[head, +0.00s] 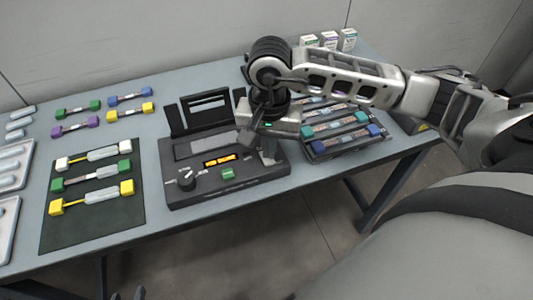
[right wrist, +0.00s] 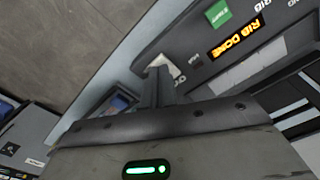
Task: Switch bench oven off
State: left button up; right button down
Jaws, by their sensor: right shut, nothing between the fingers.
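In the right wrist view the display (right wrist: 240,38) reads "RIB DONE". My right gripper (head: 268,157) points down over the unit's right end, shut and empty. In the right wrist view its fingertips (right wrist: 158,78) are close to a small pale part (right wrist: 164,66) at the unit's edge; contact is unclear. A dark tip of my left gripper (head: 139,293) shows at the bottom edge.
A dark mat (head: 95,222) with several capped pieces lies left of the unit. Coloured pieces (head: 90,107) lie behind it, and pale trays (head: 8,215) stand at far left. A rack of coloured-ended pieces (head: 345,145) is close on the right. Small boxes (head: 328,40) stand at the back.

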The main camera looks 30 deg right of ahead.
aim_at(269, 161)
dwell(0.3)
jog(key=shift+f+b, duration=1.1)
jog(key=shift+b, duration=0.1)
dwell(0.3)
jog(key=shift+r+p, duration=1.95)
jog(key=shift+r, duration=1.65)
